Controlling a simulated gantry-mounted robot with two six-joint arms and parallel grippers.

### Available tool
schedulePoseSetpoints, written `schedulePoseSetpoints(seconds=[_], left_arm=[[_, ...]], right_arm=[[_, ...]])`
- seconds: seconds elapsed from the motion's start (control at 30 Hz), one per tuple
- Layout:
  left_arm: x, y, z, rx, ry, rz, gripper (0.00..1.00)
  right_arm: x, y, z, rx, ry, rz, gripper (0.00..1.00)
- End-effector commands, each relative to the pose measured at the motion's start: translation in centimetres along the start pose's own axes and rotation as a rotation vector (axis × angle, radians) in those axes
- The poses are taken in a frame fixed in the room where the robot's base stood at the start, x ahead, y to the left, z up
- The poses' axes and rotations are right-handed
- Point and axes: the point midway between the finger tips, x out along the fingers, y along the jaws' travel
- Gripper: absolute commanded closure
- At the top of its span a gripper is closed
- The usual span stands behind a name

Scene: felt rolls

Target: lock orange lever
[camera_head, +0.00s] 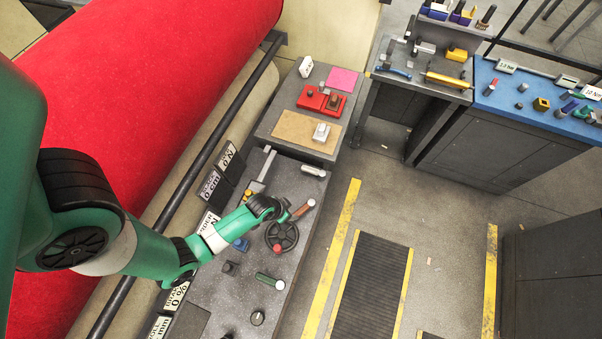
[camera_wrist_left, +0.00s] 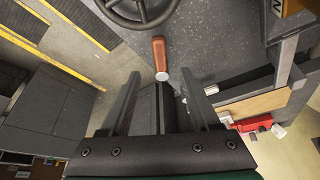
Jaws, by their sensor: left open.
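The orange lever (camera_head: 303,208) lies on the grey console top (camera_head: 206,290), just right of my left gripper (camera_head: 287,213). In the left wrist view the orange lever (camera_wrist_left: 159,54) has a brown-orange handle with a silver end (camera_wrist_left: 162,76). It lies beyond and between the two fingertips of my left gripper (camera_wrist_left: 160,76). The fingers are apart, and I see no clear contact with the lever. The gripper's tips are small in the head view, so their exact height above the lever cannot be told. My right gripper is not in view.
A black handwheel (camera_head: 284,237) with a red knob sits just below the lever. A green lever (camera_head: 268,280) and a pale-handled lever (camera_head: 313,171) are on the same console. A red roll (camera_head: 150,90) fills the left.

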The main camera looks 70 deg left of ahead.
Motion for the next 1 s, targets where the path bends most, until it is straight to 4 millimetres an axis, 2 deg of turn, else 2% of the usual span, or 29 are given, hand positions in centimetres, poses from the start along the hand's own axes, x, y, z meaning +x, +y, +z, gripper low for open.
schedulePoseSetpoints(seconds=[0.03,0.2,0.4,0.57,0.8,0.87,1.0], left_arm=[[1.8,0.0,0.3,0.000,0.000,0.000,0.38],[5.7,0.0,0.3,0.000,0.000,0.000,0.38],[9.0,0.0,0.1,0.000,0.000,0.000,0.38],[10.1,0.0,0.0,0.000,0.001,0.000,0.38],[10.1,0.0,-0.1,0.001,0.002,0.000,0.38],[10.1,0.0,-0.1,0.001,0.002,0.000,0.46],[10.1,0.0,-0.1,0.001,0.002,0.000,0.72]], right_arm=[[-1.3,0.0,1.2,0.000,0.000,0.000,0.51],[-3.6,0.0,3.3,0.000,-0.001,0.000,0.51],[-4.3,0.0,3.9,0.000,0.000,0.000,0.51],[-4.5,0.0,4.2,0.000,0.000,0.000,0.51],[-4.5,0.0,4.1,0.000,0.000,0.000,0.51],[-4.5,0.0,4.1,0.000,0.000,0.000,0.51],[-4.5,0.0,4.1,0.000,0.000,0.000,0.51]])
